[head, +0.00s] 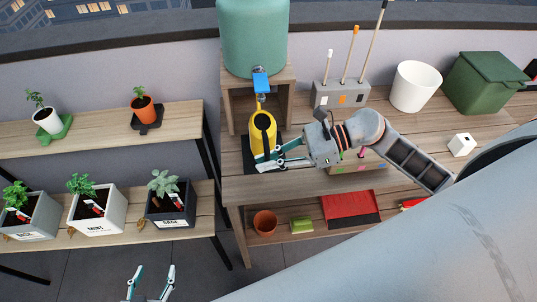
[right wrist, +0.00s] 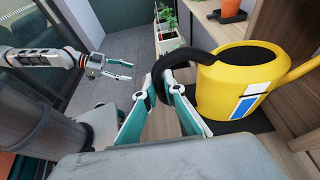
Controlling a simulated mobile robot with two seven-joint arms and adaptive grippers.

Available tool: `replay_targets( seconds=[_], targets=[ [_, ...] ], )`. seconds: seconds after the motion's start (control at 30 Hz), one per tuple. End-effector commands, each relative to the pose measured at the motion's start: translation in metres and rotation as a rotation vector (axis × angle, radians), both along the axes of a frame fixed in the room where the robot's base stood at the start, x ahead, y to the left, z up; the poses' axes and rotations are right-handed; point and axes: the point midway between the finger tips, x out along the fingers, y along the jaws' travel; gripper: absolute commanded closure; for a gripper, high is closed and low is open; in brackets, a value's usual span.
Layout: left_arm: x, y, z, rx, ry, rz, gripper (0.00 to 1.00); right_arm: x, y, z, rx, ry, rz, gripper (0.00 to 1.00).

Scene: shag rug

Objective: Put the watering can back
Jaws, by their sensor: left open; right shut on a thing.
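The yellow watering can (head: 263,124) stands upright on a dark mat (head: 249,160) on the wooden bench, under the blue tap (head: 261,80) of a green tank. In the right wrist view the can (right wrist: 238,88) shows its black curved handle (right wrist: 196,52) and a blue and white mark. My right gripper (head: 262,161) is at the can's near side, and its fingers (right wrist: 164,82) are shut on the handle. The handle's gripped part is partly hidden by the fingers. My left gripper (head: 151,284) is open and empty over the floor, well away from the can.
The green tank (head: 253,38) sits on a wooden stand (head: 228,100) behind the can. A grey tool holder (head: 341,95), white bin (head: 414,86) and green box (head: 485,82) stand to the right. Potted plants fill shelves at left. A terracotta pot (head: 265,222) is on the lower shelf.

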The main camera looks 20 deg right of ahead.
Motion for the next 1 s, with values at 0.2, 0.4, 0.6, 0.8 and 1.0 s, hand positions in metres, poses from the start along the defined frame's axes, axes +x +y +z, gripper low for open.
replay_targets(
  seconds=[0.2,0.4,0.6,0.8,1.0],
  targets=[
    [0.004,0.000,0.005,-0.002,-0.011,0.000,0.48,0.002,0.000,0.003,-0.001,-0.009,-0.002,1.00],
    [0.002,0.000,0.002,-0.002,-0.007,0.000,0.48,0.001,-0.001,-0.002,-0.001,-0.001,-0.002,0.81],
    [0.002,0.000,0.002,-0.002,-0.007,0.000,0.48,0.001,-0.001,-0.002,-0.001,-0.001,-0.002,0.74],
    [0.002,0.000,0.003,-0.002,-0.007,0.000,0.48,0.001,-0.001,-0.001,-0.001,-0.001,-0.002,0.74],
    [0.001,0.000,-0.003,0.000,-0.004,-0.001,0.48,-0.004,-0.018,0.004,-0.006,0.000,-0.003,0.74]
  ],
)
